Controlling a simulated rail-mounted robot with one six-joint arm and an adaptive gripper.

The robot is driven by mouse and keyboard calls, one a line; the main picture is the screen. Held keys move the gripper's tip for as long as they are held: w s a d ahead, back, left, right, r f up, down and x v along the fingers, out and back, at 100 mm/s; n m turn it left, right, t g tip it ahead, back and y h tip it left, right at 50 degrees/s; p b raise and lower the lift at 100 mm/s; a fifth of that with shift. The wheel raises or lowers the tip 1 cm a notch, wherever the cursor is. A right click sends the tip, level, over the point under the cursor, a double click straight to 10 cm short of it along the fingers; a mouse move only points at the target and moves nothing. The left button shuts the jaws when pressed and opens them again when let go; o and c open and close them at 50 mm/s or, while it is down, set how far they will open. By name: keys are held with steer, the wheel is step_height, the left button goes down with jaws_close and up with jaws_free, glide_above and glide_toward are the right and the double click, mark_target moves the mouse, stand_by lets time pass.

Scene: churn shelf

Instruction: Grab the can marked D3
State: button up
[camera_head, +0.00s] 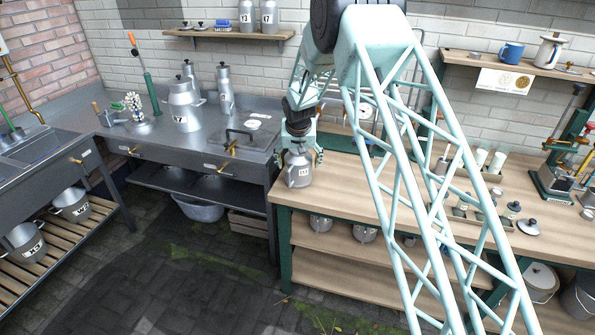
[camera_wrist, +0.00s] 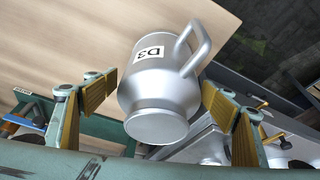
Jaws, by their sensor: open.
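The grey metal can marked D3 (camera_wrist: 150,88) has a side handle and a white label, which appears upside down in the wrist view. In the head view the can (camera_head: 298,171) stands upright near the left end of the wooden bench (camera_head: 345,186). My gripper (camera_head: 301,143) is just above and behind the can there. In the wrist view my gripper (camera_wrist: 159,82) is open, with one yellow-padded finger on each side of the can. The fingers look close to its sides; I cannot tell whether either one touches. The can's far side is hidden.
A metal counter (camera_head: 225,148) with a large can (camera_head: 184,106) adjoins the bench at left. Other cans stand on the wall shelf (camera_head: 222,33) and the slatted rack (camera_head: 60,226). Small jars and a lid (camera_head: 528,226) sit farther right on the bench.

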mark_target(298, 155)
steer(key=c, duration=1.1)
steer(key=shift+r, duration=0.2)
steer(key=shift+r, duration=1.7)
steer(key=s+d+r, duration=0.1)
steer(key=s+d, duration=0.9)
steer(key=s, duration=0.1)
steer(key=shift+s+d+r, duration=0.15)
steer(key=shift+s+d, duration=0.2)
steer(key=shift+s, duration=0.05)
